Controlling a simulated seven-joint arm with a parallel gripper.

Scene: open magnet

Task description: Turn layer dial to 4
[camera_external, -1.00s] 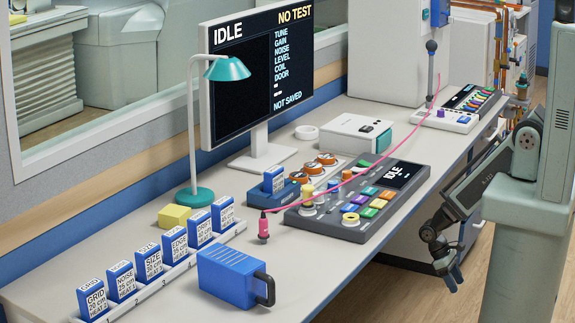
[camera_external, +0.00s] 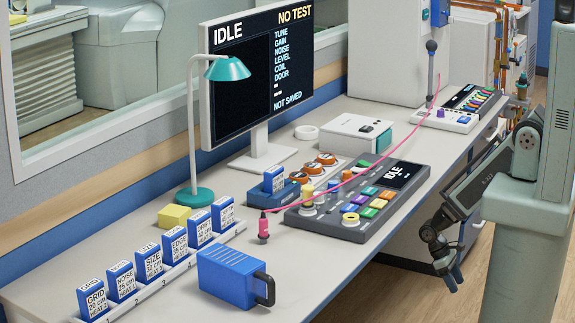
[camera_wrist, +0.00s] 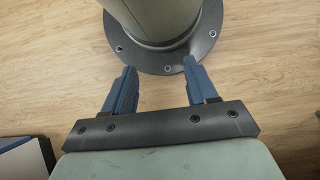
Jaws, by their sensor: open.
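The dark control console (camera_external: 325,223) lies on the bench with several coloured buttons and a small screen. A yellow-topped knob (camera_external: 307,194) stands at its left side, and a round yellow and white dial (camera_external: 350,219) sits at its front corner. Several orange round knobs (camera_external: 313,167) sit behind it. No label is legible, so I cannot tell which is the layer dial or its setting. My gripper (camera_external: 452,277) hangs low in front of the bench, right of the console and apart from it. In the wrist view my gripper (camera_wrist: 160,68) is open and empty above the floor.
A pink cord (camera_external: 375,160) crosses over the console to a pink plug (camera_external: 263,228). A blue handled box (camera_external: 230,277), a rack of blue cartridges (camera_external: 150,262), a green lamp (camera_external: 228,69) and a monitor reading IDLE (camera_external: 240,90) stand left. The bench's front edge lies between gripper and console.

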